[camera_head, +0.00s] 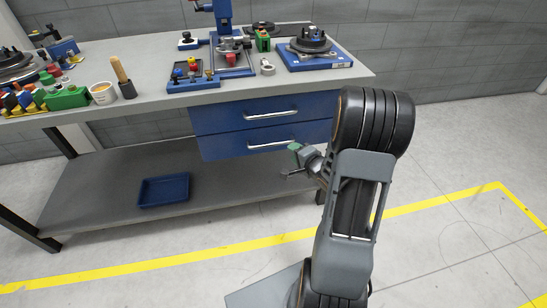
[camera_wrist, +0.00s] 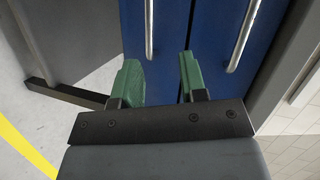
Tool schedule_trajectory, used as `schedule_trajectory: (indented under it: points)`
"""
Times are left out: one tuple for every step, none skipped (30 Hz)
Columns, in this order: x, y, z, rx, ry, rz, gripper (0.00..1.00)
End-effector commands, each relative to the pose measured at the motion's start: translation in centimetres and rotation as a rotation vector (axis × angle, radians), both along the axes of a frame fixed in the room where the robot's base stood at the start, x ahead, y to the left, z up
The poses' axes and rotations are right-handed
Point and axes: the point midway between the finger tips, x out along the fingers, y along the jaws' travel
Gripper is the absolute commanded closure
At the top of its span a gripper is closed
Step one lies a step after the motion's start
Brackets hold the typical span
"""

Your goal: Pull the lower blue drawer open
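The lower blue drawer (camera_head: 228,146) sits under the bench top, below the upper blue drawer (camera_head: 225,118). It looks shut, and its silver bar handle (camera_head: 268,144) runs across its front. My gripper (camera_head: 293,158) is by the right end of that handle. In the wrist view, which is turned sideways, my gripper (camera_wrist: 161,65) is open with two green fingers and nothing between them. The lower handle (camera_wrist: 149,28) is ahead of the gap, nearer the left finger. The upper handle (camera_wrist: 244,35) is off to the right. I cannot tell how far the fingertips are from the handle.
The bench top (camera_head: 150,109) carries tools and fixtures. A blue tray (camera_head: 163,190) lies on the lower shelf (camera_head: 100,175). A yellow line (camera_head: 200,255) crosses the floor, which is clear in front of the drawers except for my arm.

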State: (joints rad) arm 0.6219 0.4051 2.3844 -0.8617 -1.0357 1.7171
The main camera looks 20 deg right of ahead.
Motion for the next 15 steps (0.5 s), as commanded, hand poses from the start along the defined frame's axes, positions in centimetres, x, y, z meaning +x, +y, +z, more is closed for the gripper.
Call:
schedule_trajectory:
  points:
    - [-0.3, -0.1, -1.8, 0.06, -0.016, 0.003, 0.61]
    - [-0.4, -0.1, -2.1, 0.095, -0.026, 0.006, 0.61]
    - [-0.5, -0.1, -2.4, 0.131, -0.039, 0.011, 0.61]
    - [-0.6, -0.1, -2.7, 0.154, -0.045, 0.014, 0.61]
    - [-0.6, 0.0, -2.9, 0.174, -0.053, 0.017, 0.61]
    - [-0.5, 0.0, -3.0, 0.193, -0.058, 0.019, 0.61]
    - [-0.3, 0.0, -3.1, 0.204, -0.062, 0.021, 0.61]
    - [-0.1, 0.1, -3.2, 0.211, -0.065, 0.023, 0.61]
    - [0.3, 0.3, -3.4, 0.218, -0.067, 0.026, 0.61]
    - [0.7, 0.4, -3.5, 0.221, -0.067, 0.027, 0.61]
    - [1.2, 0.5, -3.5, 0.222, -0.068, 0.028, 0.61]
    - [1.8, 0.7, -3.6, 0.221, -0.068, 0.028, 0.61]
    - [2.4, 0.8, -3.7, 0.22, -0.069, 0.028, 0.61]
    - [3.0, 0.9, -3.8, 0.22, -0.069, 0.029, 0.61]
    - [3.7, 1.0, -4.1, 0.22, -0.068, 0.028, 0.61]
